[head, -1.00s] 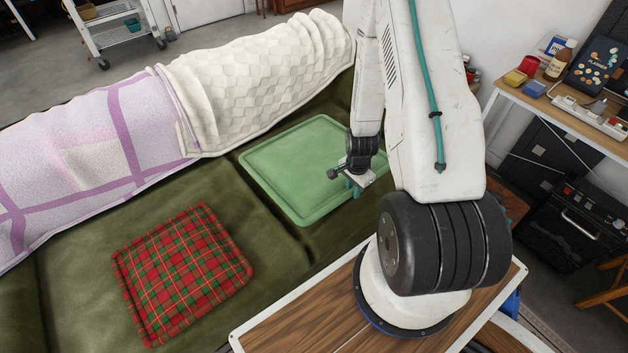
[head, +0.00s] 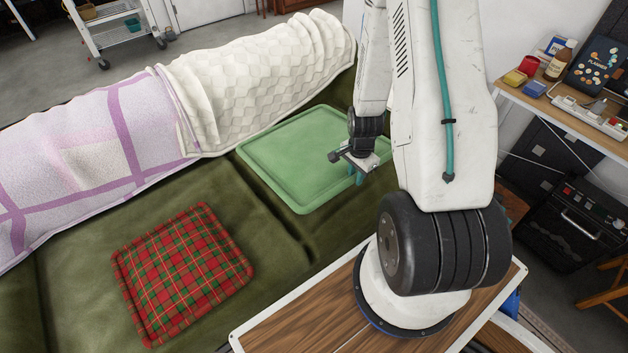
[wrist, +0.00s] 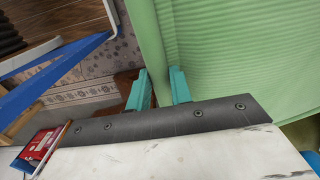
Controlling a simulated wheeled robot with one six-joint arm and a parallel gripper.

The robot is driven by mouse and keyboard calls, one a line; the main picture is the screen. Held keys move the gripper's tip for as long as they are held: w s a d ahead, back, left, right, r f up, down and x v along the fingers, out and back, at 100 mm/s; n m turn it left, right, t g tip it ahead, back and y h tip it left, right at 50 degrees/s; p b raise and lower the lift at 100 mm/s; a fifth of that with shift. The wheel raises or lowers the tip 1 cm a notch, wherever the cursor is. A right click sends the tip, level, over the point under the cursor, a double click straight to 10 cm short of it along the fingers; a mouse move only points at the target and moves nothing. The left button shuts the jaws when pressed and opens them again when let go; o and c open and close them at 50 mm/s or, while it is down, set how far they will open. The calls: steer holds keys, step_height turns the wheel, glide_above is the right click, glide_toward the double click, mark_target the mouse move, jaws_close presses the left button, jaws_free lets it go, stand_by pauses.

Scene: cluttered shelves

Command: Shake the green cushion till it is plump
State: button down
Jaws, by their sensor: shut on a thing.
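The green cushion (head: 298,152) is a flat, rounded square with a raised border, over the olive sofa seat near the white blanket. My gripper (head: 357,174) is shut on its near right edge. In the wrist view, the cushion (wrist: 235,45) fills the upper right, and the teal fingers of my gripper (wrist: 160,82) have its edge between them. My arm hides part of the cushion's right side in the head view. I cannot tell how far the cushion is off the seat.
A red tartan cushion (head: 182,272) lies on the olive sofa (head: 85,245). A white and lilac blanket (head: 85,150) covers the sofa's back. A cluttered side table (head: 505,92) stands at the right. The seat between the cushions is clear.

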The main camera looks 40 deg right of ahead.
stand_by(0.5)
steer(key=shift+r, duration=3.55)
step_height(320, 180, up, 7)
step_height(320, 180, up, 7)
stand_by(0.5)
